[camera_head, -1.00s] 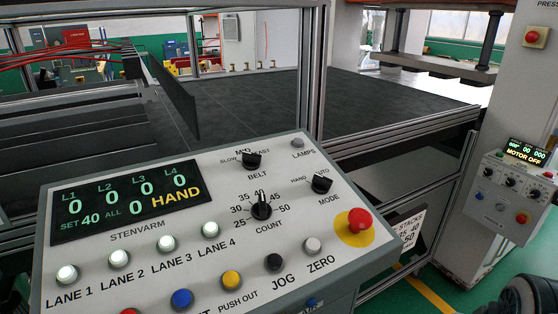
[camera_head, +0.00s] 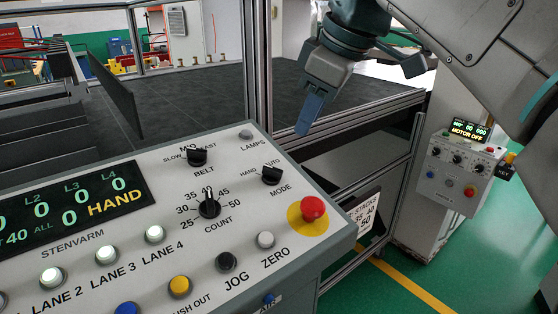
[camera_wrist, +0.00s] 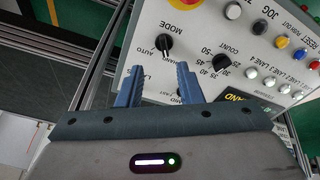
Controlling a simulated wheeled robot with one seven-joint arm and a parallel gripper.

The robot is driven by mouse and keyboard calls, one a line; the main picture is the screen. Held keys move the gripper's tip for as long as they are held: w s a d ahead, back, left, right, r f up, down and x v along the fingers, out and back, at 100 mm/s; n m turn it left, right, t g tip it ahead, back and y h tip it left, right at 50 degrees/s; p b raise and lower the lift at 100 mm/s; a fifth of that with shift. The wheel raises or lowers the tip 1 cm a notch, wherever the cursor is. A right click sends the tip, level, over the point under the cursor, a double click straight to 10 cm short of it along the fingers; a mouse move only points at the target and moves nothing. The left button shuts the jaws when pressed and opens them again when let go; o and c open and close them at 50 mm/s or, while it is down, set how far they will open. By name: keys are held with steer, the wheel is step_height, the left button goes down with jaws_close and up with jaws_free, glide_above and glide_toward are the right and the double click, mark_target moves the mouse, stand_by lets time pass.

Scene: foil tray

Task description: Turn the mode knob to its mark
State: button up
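The black MODE knob (camera_head: 272,175) is at the upper right of the sloped grey control panel (camera_head: 225,235), between HAND on its left and AUTO on its right. Its pointer looks turned toward HAND, and the display (camera_head: 75,205) reads HAND. In the wrist view the knob (camera_wrist: 166,44) stands ahead of my fingertips, nearer the left one. My gripper (camera_head: 308,128) hangs in the air beyond the panel's upper right edge, touching nothing. In the wrist view my gripper (camera_wrist: 158,70) shows two blue fingers spread apart with nothing between them.
The BELT knob (camera_head: 197,156) and COUNT knob (camera_head: 209,206) sit left of MODE. A red mushroom button (camera_head: 312,207) on a yellow disc is just below right. An aluminium frame post (camera_head: 257,65) rises behind the panel. A second control box (camera_head: 458,165) stands at right.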

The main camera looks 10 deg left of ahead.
mark_target(270, 167)
steer(key=shift+n, duration=0.7)
steer(key=x, duration=0.4)
steer(key=a+x, duration=0.1)
steer(key=x, duration=0.3)
steer(key=a+x, duration=0.1)
steer(key=x, duration=0.3)
steer(key=shift+s+a+r, duration=0.1)
steer(key=shift+a+r, duration=0.05)
steer(key=shift+a, duration=0.15)
steer(key=shift+c, duration=0.3)
jaws_close()
